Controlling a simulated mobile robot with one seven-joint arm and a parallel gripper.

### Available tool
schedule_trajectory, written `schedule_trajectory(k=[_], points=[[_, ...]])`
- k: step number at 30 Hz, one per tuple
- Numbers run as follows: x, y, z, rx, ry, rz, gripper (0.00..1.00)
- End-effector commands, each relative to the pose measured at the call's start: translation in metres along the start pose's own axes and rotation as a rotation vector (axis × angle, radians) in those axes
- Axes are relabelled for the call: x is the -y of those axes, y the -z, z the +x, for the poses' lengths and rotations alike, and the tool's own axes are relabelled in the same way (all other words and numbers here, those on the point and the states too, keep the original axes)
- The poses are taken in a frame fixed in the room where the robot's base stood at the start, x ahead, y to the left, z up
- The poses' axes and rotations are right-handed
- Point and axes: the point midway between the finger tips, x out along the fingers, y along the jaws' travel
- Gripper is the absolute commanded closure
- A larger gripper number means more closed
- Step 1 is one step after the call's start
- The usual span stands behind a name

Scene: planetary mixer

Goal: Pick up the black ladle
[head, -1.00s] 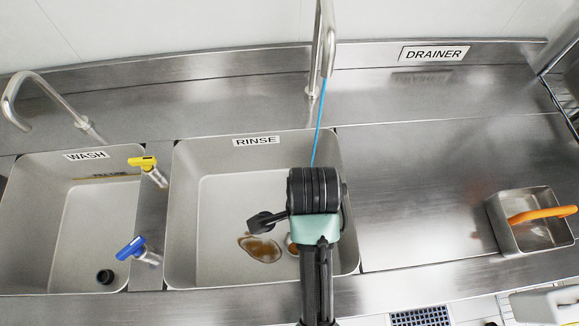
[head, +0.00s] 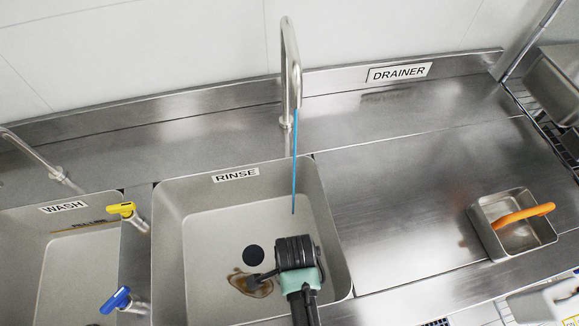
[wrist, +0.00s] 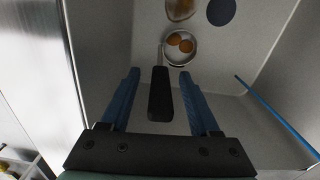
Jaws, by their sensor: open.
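The black ladle (wrist: 160,95) shows in the wrist view, its black handle lying between my two blue fingers. Its round steel bowl (wrist: 180,48) lies beyond the fingertips and has brown-orange round shapes in it. My gripper (wrist: 160,75) is open, with a finger on each side of the handle and visible gaps between. I cannot tell how far the handle is below the fingers. In the head view my arm end is over the rinse sink (head: 205,215) and hides the ladle.
A brown stain (head: 250,284) and a dark round spot (head: 253,255) are on the sink floor. A blue stream (head: 294,170) falls from the tap (head: 290,70). The drainer (head: 400,190) is mostly clear; a steel container (head: 510,225) with an orange-handled item stands at its right.

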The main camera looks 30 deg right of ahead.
Motion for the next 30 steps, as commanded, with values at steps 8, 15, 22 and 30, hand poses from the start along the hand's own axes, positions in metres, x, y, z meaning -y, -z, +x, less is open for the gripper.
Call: schedule_trajectory(k=[8, 15, 22, 30], points=[[0.0002, 0.0001, 0.0052, 0.000, 0.001, 0.000, 0.38], [0.0001, 0.0002, 0.0050, 0.000, 0.001, 0.000, 0.77], [0.0001, 0.0001, 0.0050, 0.000, 0.000, 0.000, 1.00], [0.0001, 0.0001, 0.0049, 0.000, 0.001, 0.000, 1.00]])
